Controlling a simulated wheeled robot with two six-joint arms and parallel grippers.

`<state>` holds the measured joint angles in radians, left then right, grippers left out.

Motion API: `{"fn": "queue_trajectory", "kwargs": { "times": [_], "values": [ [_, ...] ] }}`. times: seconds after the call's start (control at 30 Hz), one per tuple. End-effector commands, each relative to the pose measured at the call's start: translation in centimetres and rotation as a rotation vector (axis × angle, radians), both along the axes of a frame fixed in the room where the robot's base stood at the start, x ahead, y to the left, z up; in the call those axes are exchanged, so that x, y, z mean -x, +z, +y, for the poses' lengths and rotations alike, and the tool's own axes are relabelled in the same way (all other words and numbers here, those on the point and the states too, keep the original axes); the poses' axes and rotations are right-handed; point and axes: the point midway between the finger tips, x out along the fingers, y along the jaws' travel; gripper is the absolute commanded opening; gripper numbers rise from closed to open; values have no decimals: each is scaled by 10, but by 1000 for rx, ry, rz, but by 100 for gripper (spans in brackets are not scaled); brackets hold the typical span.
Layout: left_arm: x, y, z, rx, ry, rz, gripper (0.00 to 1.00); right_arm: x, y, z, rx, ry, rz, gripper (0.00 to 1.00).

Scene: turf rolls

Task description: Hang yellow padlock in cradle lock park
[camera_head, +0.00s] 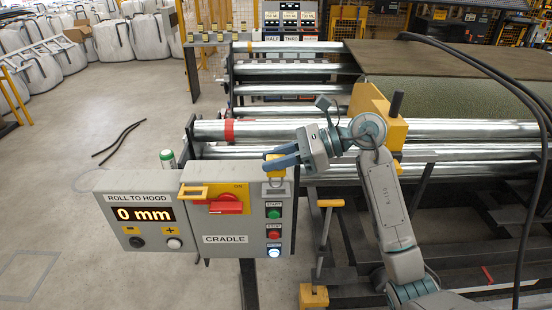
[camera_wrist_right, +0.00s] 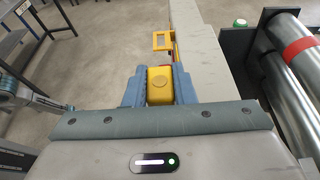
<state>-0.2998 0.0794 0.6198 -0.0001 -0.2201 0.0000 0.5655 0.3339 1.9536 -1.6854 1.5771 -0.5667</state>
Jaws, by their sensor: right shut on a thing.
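The yellow padlock (camera_head: 275,158) is between the fingers of my right gripper (camera_head: 280,164), which is shut on it. In the right wrist view the yellow padlock body (camera_wrist_right: 160,88) sits between the two blue fingers of my right gripper (camera_wrist_right: 158,86). The padlock is at the upper right corner of the grey cradle control box (camera_head: 227,239). A small grey fitting (camera_head: 274,188), perhaps the lock park, is just below it on the box front. I cannot tell whether the padlock touches it. My left gripper is not in view.
The box has a red switch (camera_head: 225,204) on a yellow plate, a yellow hasp (camera_head: 193,191) and several buttons. Metal rollers (camera_head: 255,130) lie behind my right arm. Open floor is at the left.

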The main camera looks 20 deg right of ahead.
Motion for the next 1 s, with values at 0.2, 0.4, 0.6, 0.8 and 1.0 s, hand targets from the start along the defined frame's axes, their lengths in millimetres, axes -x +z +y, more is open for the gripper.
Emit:
{"fn": "queue_trajectory", "kwargs": {
  "times": [0.2,0.4,0.6,0.8,1.0],
  "values": [
    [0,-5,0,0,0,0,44,0,-5,0,0,0,0,0],
    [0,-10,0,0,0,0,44,0,-10,0,0,0,0,0],
    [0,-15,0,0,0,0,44,0,-15,0,0,0,0,0],
    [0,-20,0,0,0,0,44,0,-20,0,0,0,0,0],
    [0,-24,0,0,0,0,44,0,-25,0,0,0,0,0]
  ]
}}
